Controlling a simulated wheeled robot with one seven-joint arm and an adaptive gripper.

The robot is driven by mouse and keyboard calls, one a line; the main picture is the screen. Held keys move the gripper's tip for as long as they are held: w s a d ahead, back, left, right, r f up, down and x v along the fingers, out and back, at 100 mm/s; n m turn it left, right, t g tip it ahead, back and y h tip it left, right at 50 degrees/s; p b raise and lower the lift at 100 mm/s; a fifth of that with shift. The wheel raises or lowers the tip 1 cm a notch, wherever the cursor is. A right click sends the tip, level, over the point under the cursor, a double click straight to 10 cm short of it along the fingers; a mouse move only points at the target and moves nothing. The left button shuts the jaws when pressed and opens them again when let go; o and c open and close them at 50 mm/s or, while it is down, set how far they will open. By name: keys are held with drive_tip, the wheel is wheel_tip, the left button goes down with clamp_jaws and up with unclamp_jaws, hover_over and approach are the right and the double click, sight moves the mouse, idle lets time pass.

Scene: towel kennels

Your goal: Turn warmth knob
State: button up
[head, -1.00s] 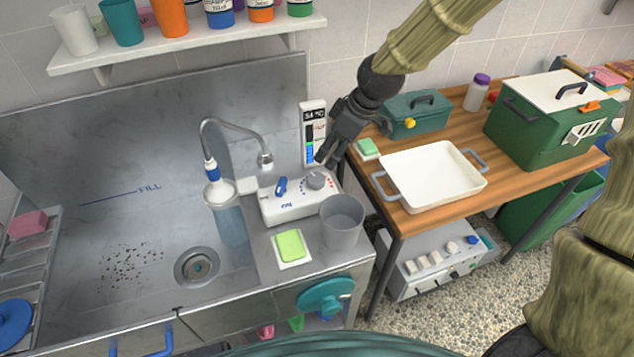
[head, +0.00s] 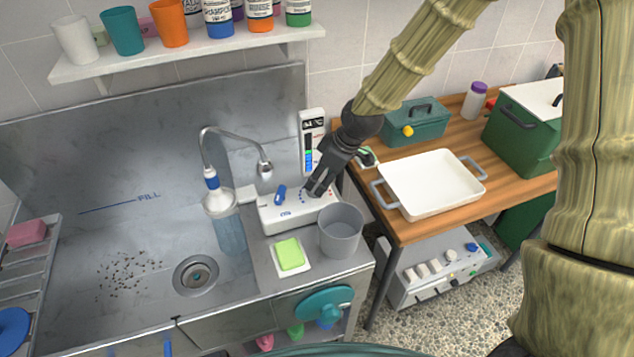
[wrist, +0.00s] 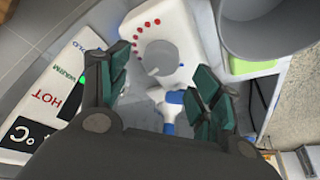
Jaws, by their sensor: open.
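The warmth knob (wrist: 161,57) is a round grey knob with red dots beside it in the wrist view, on a white control box (head: 285,214). In the head view my gripper hides the knob. My gripper (head: 314,190) is over the right part of the box, pointing down. In the wrist view its fingers (wrist: 161,92) are spread apart, with the knob showing ahead between them; contact cannot be told. A blue lever (head: 280,194) is on the box's left part. A temperature gauge (head: 312,140) with a coloured scale stands behind; its WARM and HOT labels show in the wrist view (wrist: 45,95).
A grey cup (head: 341,232) stands right by the box's front corner. A green sponge (head: 290,254) lies in front. A curved faucet (head: 235,140) and a bottle (head: 228,228) are to the left. A white tray (head: 432,184) sits on the wooden table to the right.

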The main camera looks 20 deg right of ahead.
sight(316, 186)
drive_tip(key=shift+p+x, duration=0.55)
drive_tip(key=shift+x, duration=1.55)
drive_tip(key=c, duration=1)
